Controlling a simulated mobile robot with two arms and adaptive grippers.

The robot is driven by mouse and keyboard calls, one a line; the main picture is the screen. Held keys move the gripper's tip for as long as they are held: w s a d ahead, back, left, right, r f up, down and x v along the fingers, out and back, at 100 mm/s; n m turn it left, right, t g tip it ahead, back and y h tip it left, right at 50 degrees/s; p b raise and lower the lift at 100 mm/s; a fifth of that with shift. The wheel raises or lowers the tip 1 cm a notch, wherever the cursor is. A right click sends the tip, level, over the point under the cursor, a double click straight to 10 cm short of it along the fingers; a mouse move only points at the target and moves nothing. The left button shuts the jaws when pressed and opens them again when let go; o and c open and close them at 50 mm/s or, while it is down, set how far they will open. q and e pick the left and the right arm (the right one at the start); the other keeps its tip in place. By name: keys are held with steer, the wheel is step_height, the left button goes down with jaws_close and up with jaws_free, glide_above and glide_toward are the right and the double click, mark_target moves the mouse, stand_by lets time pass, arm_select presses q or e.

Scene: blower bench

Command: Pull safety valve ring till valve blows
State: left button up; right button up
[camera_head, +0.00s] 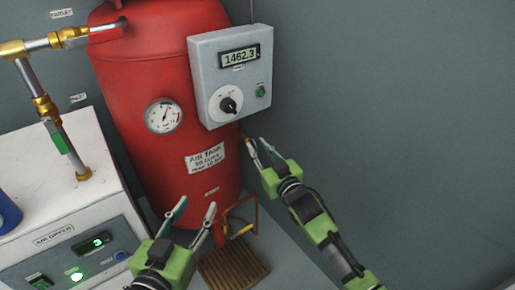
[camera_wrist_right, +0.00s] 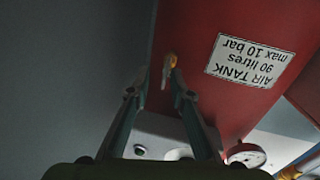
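The red air tank (camera_head: 160,90) stands upright against the wall. A small brass fitting, apparently the safety valve (camera_head: 243,138), shows at the tank's right side below the grey control box. In the right wrist view the brass fitting (camera_wrist_right: 170,62) sits near the fingertips, with a small paler part hanging beside the right-hand finger; the ring itself is too small to make out clearly. My right gripper (camera_head: 260,146) is open beside the tank, its tips close to the fitting; I cannot tell whether they touch. My left gripper (camera_head: 192,207) is open and empty in front of the tank's lower part.
The grey control box (camera_head: 220,105) reads 1462.3 and has a knob. A round gauge (camera_head: 163,115) is on the tank. The air dryer cabinet (camera_head: 85,235) stands at left with brass piping above. A wooden slatted piece (camera_head: 235,267) lies below. The right side is clear.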

steer(key=shift+s, duration=0.1)
steer(key=v, duration=1.1)
steer(key=shift+s+d, duration=0.2)
steer(key=shift+s, duration=0.15)
